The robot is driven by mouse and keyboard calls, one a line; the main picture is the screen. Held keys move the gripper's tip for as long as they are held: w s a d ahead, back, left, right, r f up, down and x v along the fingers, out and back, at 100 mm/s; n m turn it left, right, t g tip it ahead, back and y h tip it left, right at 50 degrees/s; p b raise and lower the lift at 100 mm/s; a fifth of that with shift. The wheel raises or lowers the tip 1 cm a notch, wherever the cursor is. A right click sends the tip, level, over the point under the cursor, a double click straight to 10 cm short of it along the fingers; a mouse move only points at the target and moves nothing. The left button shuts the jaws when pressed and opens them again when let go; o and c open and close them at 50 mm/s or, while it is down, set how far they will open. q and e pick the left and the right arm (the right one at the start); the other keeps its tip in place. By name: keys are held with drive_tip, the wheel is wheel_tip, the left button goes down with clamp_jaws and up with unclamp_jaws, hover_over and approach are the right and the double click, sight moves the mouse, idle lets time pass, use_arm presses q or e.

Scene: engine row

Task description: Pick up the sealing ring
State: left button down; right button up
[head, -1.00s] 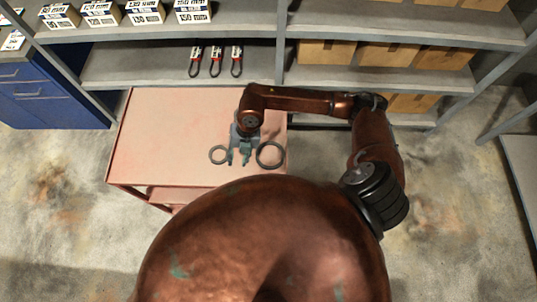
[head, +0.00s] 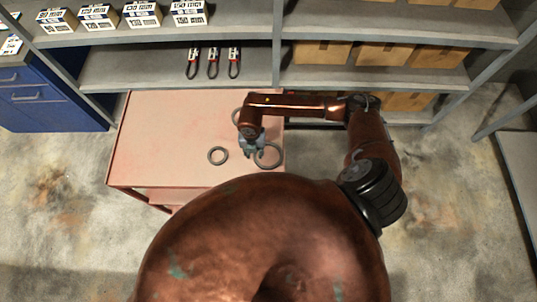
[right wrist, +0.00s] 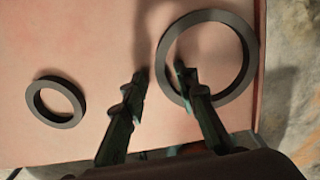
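Dark grey rings lie flat on the pink table top (head: 165,135); the frames do not show which one is the sealing ring. A large ring (head: 279,156) lies near the table's right edge and shows in the right wrist view (right wrist: 250,55). A smaller ring (head: 210,158) lies to its left, also in the wrist view (right wrist: 60,121). My right gripper (head: 256,150) is open and empty over the large ring's left rim. In the wrist view its fingers (right wrist: 161,76) appear either side of that rim.
Grey shelves stand behind the table, with several labelled boxes (head: 142,15), red-and-black tools (head: 212,62) and cardboard boxes (head: 383,54). A blue drawer cabinet (head: 45,100) stands at the left. The table's left half is clear.

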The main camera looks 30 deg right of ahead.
drive_tip(key=shift+c, duration=0.5)
clamp_jaws()
drive_tip(key=shift+r, duration=0.15)
drive_tip(key=shift+r, duration=0.2)
wheel_tip(320, 180, up, 2)
drive_tip(key=shift+r+b, duration=0.1)
drive_tip(key=shift+b, duration=0.45)
drive_tip(key=s+a+r+b, duration=0.2)
drive_tip(key=s+a+r, duration=0.5)
drive_tip(key=s+r, duration=0.3)
drive_tip(key=shift+s, duration=1.15)
drive_tip(key=shift+r, duration=0.1)
